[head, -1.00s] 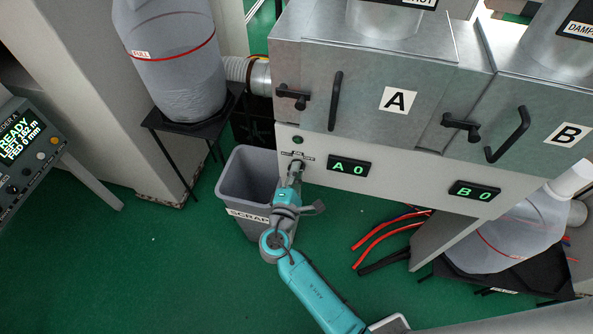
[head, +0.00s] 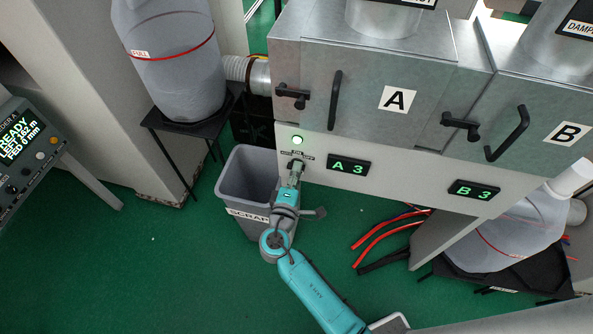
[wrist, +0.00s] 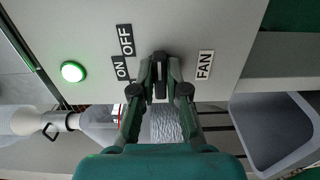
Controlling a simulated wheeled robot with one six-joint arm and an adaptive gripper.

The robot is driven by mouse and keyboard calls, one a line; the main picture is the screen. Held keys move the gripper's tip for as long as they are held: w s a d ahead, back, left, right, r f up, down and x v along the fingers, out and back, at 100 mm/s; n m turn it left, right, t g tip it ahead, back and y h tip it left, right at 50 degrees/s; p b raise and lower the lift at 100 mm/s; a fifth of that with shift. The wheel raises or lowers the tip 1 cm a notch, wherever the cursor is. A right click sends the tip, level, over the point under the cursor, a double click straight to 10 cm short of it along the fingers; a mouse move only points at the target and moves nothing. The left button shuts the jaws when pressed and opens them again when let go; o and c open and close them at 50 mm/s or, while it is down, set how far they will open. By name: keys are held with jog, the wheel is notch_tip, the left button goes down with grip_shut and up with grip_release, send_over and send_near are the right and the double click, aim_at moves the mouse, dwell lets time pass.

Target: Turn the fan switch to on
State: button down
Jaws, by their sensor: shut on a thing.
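The fan switch (wrist: 160,68) is a dark knob on the pale panel, mostly hidden between my fingers in the wrist view. My gripper (wrist: 160,82) is shut on it; in the head view my gripper (head: 296,166) reaches the panel below the labels. The OFF label (wrist: 126,40), ON label (wrist: 121,67) and FAN label (wrist: 205,64) surround the switch. The exact angle of the knob is hard to tell. A round lamp (wrist: 73,71) glows green beside the labels, and the lamp also shows in the head view (head: 298,140).
Display A (head: 349,166) reads A 3 and display B (head: 474,190) reads B 3. A grey scrap bin (head: 245,185) stands below and left of the switch. Handles (head: 335,100) and latches project from the metal doors above. Red and black hoses (head: 385,235) lie right of my arm.

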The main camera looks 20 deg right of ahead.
jog(key=c, duration=1.2)
grip_release()
jog(key=v, duration=1.2)
